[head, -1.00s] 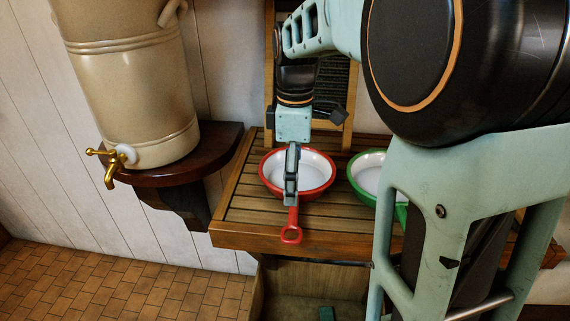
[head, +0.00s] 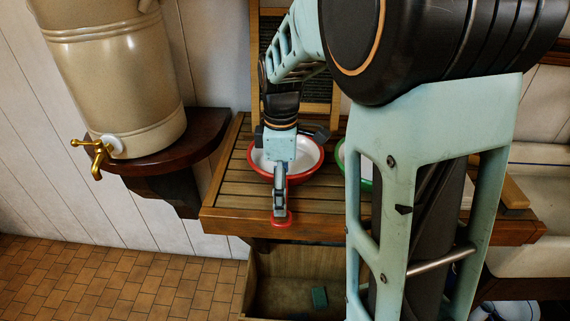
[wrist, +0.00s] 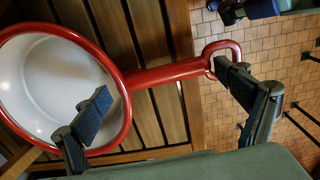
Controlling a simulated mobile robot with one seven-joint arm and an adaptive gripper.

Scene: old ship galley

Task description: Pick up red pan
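The red pan (head: 318,165) has a white inside and lies on the slatted wooden counter (head: 222,195), its handle pointing to the front edge. In the wrist view the red pan (wrist: 125,105) fills the left, and its handle runs right to a loop at the end. My gripper (head: 279,213) is above the handle, hiding most of it in the head view. In the wrist view my gripper (wrist: 160,85) is open, with one finger over the bowl and the other by the loop. The handle runs from one finger toward the other. Nothing is held.
A green pan (head: 341,155) stands to the right, mostly hidden behind my arm. A large beige urn (head: 115,75) with a brass tap (head: 92,153) stands on a dark shelf (head: 190,145) at left. An open wooden bin (head: 290,275) is below the counter.

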